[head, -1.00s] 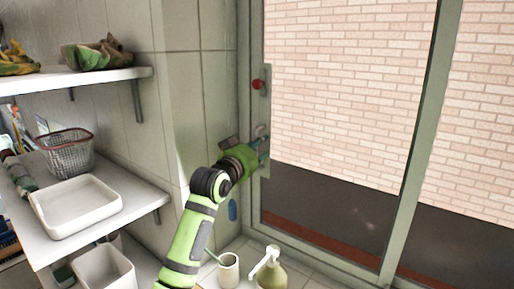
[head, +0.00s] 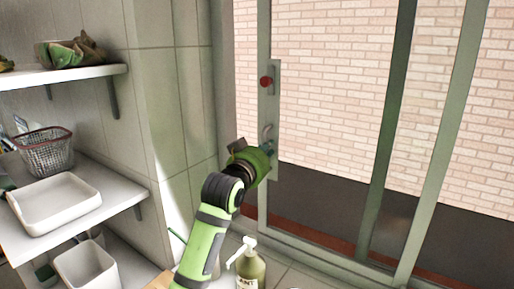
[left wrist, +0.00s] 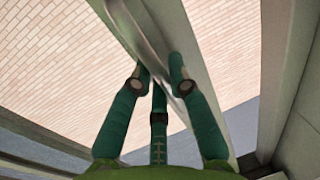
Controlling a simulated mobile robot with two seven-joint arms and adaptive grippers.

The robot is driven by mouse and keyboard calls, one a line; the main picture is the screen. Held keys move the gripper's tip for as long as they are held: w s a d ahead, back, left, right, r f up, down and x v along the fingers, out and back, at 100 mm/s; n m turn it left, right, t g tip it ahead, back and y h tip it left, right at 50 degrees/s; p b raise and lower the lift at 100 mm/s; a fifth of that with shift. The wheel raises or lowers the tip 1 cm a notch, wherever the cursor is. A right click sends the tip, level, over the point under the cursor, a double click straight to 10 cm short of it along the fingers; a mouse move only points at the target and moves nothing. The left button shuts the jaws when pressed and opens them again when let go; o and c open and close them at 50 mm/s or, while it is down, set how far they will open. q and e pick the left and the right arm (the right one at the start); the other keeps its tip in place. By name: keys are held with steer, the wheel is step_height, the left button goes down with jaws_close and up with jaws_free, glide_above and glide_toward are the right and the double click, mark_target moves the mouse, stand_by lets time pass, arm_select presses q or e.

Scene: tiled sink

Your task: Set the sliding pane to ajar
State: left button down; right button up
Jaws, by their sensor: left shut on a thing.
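The sliding pane (head: 264,190) is a glass panel in a grey-green frame. A gap showing brick separates its left edge from the window jamb (head: 226,60). Its right upright (head: 449,130) stands to the right of a darker upright (head: 391,110). A pale handle plate (head: 276,100) with a red knob (head: 265,82) is on its left upright. My left gripper (head: 268,152) is shut on the metal handle at the plate's lower part. In the left wrist view, the fingers (left wrist: 160,85) close around the handle bar (left wrist: 148,40). My right gripper is not in view.
A soap bottle (head: 250,270) stands on the tiled ledge below my left arm. Shelves at the left hold a wire basket (head: 45,150), a white tray (head: 55,205) and a white bin (head: 85,268). A tiled wall corner (head: 160,110) stands left of the window.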

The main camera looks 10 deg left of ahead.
arm_select(q)
steer(key=shift+w+a, duration=0.25)
steer(key=shift+a, duration=0.45)
steer(key=c, duration=1.2)
jaws_free()
steer(key=shift+o, duration=0.2)
steer(key=s+a, duration=0.1)
steer(key=s, duration=1.1)
steer(key=shift+a, duration=0.25)
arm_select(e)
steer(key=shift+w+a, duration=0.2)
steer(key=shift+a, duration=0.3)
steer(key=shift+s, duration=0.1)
